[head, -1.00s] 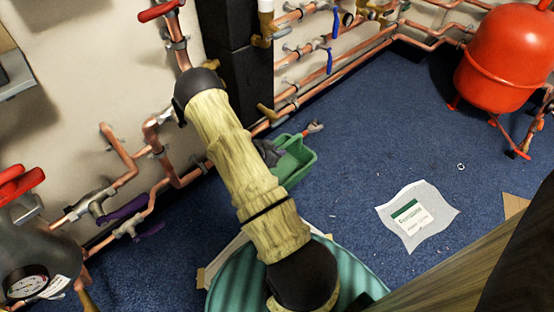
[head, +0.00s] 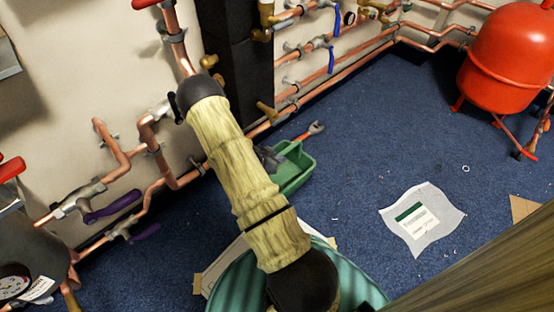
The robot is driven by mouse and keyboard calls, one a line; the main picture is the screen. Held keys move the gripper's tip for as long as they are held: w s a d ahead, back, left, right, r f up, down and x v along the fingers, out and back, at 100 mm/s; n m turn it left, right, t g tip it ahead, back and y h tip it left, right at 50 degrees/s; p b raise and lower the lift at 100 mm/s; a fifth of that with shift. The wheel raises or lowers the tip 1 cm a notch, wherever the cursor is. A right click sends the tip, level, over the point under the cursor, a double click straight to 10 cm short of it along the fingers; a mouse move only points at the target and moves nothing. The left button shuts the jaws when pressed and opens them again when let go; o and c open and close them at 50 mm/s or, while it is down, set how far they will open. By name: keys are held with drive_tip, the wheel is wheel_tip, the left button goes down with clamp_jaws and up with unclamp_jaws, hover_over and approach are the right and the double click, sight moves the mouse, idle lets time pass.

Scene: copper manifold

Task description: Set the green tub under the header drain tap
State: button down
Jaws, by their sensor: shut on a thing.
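The green tub (head: 292,168) is an open, box-shaped container low by the wall pipes, in the middle of the head view. My gripper (head: 268,157) is a dark grey shape at the tub's left side, partly hidden behind my arm. It is shut on the tub; the fingertips are not clear. Whether the tub touches the floor I cannot tell. A brass tap (head: 266,111) sits low on the pipes at the foot of the black column, behind and left of the tub. I cannot tell whether it is the header drain tap.
A wrench (head: 314,130) lies on the blue carpet just behind the tub. A red tank (head: 506,62) stands at the back right. A paper sheet (head: 422,218) lies on the right. Purple-handled valves (head: 110,208) line the left wall. A wooden edge (head: 480,270) crosses the lower right.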

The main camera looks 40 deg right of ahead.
drive_tip(key=c, duration=1.4)
unclamp_jaws()
drive_tip(key=shift+f, duration=0.1)
drive_tip(key=shift+o, duration=0.2)
drive_tip(key=shift+a+r+p, duration=0.3)
drive_tip(key=shift+r, duration=0.1)
drive_tip(key=p+v, duration=0.6)
drive_tip(key=v, duration=0.4)
drive_tip(key=shift+a+r, duration=0.15)
drive_tip(key=shift+r, duration=0.1)
drive_tip(key=shift+a+r, duration=0.1)
drive_tip(key=shift+a, duration=0.25)
